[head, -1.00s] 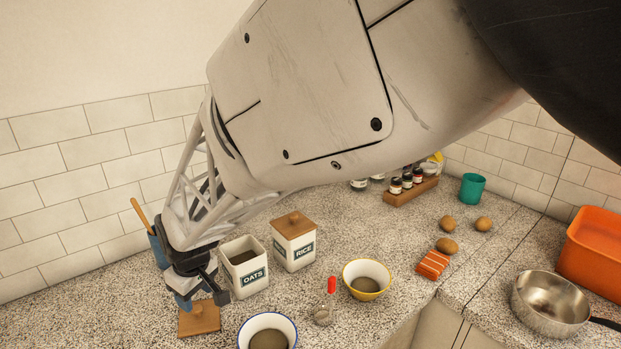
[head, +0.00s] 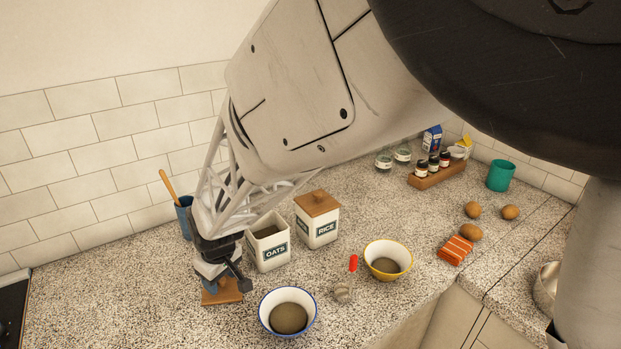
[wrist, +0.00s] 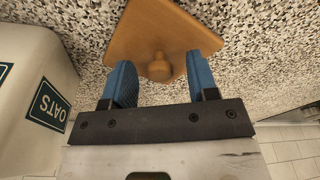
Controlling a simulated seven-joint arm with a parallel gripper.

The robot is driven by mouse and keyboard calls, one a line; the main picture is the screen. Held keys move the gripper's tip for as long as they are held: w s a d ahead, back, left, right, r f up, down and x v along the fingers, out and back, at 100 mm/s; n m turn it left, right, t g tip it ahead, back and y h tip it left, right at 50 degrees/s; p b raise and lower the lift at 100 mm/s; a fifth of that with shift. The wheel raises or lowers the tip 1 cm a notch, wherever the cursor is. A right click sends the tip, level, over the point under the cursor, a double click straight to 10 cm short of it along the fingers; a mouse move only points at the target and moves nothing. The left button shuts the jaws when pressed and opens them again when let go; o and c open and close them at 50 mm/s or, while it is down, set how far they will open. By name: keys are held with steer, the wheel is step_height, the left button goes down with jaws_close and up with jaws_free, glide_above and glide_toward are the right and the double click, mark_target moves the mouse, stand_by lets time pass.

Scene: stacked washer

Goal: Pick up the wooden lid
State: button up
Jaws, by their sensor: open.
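A wooden lid (head: 222,292) with a round knob lies on the speckled counter in front of the open OATS canister (head: 271,250). In the wrist view, the lid (wrist: 160,30) is straight ahead, its knob between the two blue fingers. My gripper (wrist: 160,82) is open, one finger on each side of the knob, with gaps to it. In the head view, my gripper (head: 212,285) is right over the lid and hides part of it. A second wooden lid (head: 317,203) sits on the RICE canister (head: 318,229).
A blue-rimmed bowl (head: 288,312) stands right of the lid, with a red-handled scoop (head: 350,278) and a yellow-rimmed bowl (head: 388,260) further right. A blue crock (head: 184,217) with a wooden handle stands behind my gripper. The counter's left side is bare.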

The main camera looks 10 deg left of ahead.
steer(key=shift+c, duration=0.3)
steer(key=c, duration=0.9)
steer(key=shift+r, duration=0.15)
steer(key=shift+c, duration=0.2)
step_height(320, 180, up, 10)
stand_by(0.6)
steer(key=w+d+r+n, duration=0.4)
steer(key=w+d+r, duration=0.4)
steer(key=w, duration=0.4)
steer(key=shift+g, duration=0.3)
steer(key=shift+r, duration=0.1)
